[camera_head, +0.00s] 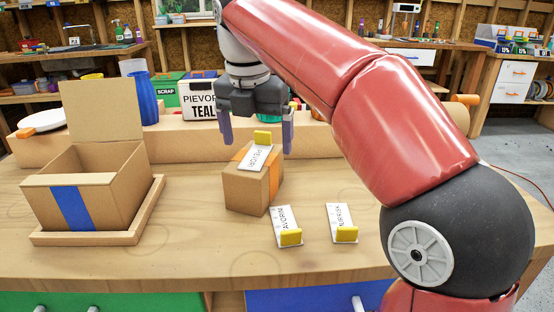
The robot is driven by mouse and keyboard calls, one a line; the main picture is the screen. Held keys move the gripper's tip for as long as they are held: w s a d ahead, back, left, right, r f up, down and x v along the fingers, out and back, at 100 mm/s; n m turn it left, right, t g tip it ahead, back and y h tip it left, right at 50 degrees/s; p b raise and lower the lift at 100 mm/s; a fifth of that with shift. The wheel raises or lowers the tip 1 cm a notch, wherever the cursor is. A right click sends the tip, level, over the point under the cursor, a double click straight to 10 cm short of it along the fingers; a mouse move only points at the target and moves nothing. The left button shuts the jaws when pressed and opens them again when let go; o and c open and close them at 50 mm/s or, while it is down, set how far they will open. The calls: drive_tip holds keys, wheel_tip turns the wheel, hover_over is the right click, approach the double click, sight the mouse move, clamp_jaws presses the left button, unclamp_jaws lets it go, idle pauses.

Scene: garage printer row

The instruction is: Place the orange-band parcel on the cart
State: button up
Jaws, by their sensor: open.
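The orange-band parcel (243,192) is a closed brown cardboard box on the wooden workbench. Its orange band runs over the top and down the right side. A white name card with a yellow block (256,155) lies on its top; the lettering is hard to read. My gripper (257,147) is open and points down over the parcel, one purple-grey finger towards each side. The fingertips look near the height of the parcel's top; I cannot tell whether they touch it. I cannot make out a cart in this view.
An open cardboard box with a blue band (112,205) stands in a wooden tray (85,239) on the left. Two cards with yellow blocks (286,228) (342,224) lie at the bench's front. Bins and a blue vase (143,98) stand behind. Bare bench lies between tray and parcel.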

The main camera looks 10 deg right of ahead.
sight(255, 157)
drive_tip(key=f, duration=0.2)
drive_tip(key=f+b, duration=0.1)
drive_tip(key=f, duration=0.2)
drive_tip(key=w+f, duration=0.1)
drive_tip(key=f, duration=0.1)
drive_tip(key=shift+a+f+b, duration=0.1)
drive_tip(key=shift+f+b, duration=0.2)
drive_tip(key=shift+f, duration=0.1)
drive_tip(key=shift+c, duration=0.3)
drive_tip(key=shift+r, duration=0.1)
drive_tip(key=c, duration=1.3)
